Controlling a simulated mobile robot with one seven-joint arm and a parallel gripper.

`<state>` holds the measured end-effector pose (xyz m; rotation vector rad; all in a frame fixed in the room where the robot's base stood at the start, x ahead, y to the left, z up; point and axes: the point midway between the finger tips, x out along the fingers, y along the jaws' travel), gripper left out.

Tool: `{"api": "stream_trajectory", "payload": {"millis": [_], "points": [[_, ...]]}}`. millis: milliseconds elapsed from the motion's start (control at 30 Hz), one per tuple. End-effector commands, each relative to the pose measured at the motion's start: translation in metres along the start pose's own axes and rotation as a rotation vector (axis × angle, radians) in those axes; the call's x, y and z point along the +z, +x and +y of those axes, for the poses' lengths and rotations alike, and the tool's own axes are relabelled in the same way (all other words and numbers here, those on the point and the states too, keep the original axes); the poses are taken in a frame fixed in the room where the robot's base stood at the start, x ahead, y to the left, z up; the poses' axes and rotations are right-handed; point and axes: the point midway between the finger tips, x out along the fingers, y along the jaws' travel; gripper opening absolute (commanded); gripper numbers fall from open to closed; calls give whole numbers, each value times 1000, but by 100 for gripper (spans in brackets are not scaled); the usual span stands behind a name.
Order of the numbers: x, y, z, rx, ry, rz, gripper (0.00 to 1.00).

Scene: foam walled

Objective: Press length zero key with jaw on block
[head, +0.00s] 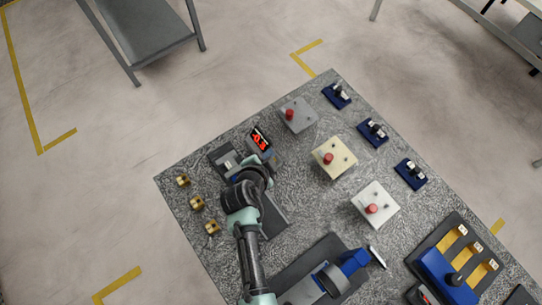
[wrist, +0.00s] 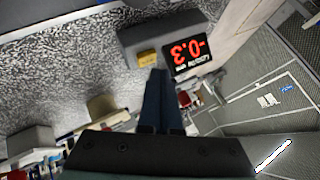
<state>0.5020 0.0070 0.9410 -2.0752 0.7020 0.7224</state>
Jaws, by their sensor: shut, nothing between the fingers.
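A grey box (wrist: 135,40) fills the upper middle of the wrist view, with a yellow key (wrist: 147,57) on its face and a dark display (wrist: 187,57) beside it. The display's red digits appear upside down and look like 0.3, perhaps with a minus sign. In the head view the display (head: 261,139) stands at the table's upper left edge. My gripper (wrist: 158,73) is shut and empty, its fingertips close beside the yellow key; contact cannot be told. A dark grey device (head: 226,158) with a pale part lies left of the display. My arm partly covers it; whether its jaw touches a block cannot be told.
The speckled table (head: 300,215) carries several brass pieces (head: 197,203) at left. A grey box (head: 298,115), a cream box (head: 333,158) and a white box (head: 375,205) have red knobs. Blue stands (head: 337,95) line the right edge. A blue-grey machine (head: 330,275) stands in front.

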Motion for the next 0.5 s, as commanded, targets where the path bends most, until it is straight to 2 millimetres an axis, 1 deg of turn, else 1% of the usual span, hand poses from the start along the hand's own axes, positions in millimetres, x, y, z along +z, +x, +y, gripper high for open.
{"api": "stream_trajectory", "payload": {"millis": [167, 500], "points": [[4, 5, 4, 0, 0, 0, 0], [4, 5, 4, 0, 0, 0, 0]]}}
